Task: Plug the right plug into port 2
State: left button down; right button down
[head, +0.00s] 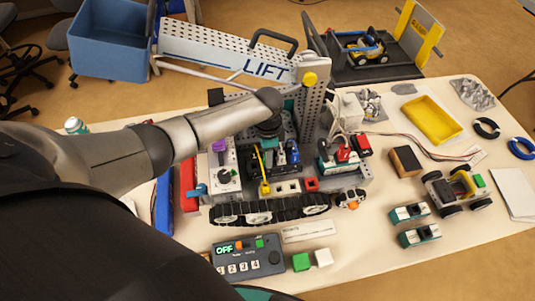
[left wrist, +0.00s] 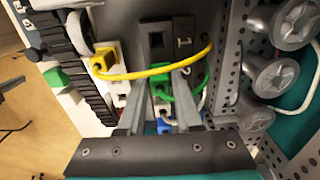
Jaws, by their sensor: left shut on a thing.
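My left gripper (head: 270,132) reaches down into the tracked robot (head: 270,210) below the LIFT arm. In the left wrist view my left gripper (left wrist: 165,72) has its two fingers around a green plug (left wrist: 160,76) with a green cable looping to the right; it is shut on it. A dark square port (left wrist: 157,41) lies just past the fingertips, beside a label "1". A yellow plug (left wrist: 105,61) with a yellow cable sits left of the fingers. A blue plug (left wrist: 165,127) shows between the fingers, nearer the palm. My right gripper is not in view.
A perforated metal upright (head: 311,100) stands close right of my gripper. A control box (head: 248,257) reading OFF lies in front. A yellow tray (head: 432,119), a small wheeled car (head: 455,190) and a brown block (head: 405,161) lie on the table's right side.

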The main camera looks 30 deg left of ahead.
pick_arm(q)
jog(key=shift+f, duration=0.35)
dwell(0.4)
jog(key=shift+s+f, duration=0.1)
dwell(0.7)
jog(key=c, duration=0.5)
grip_release()
jog(key=shift+r+p, duration=3.15)
jog(key=shift+p, duration=0.2)
jog(key=shift+f, duration=0.1)
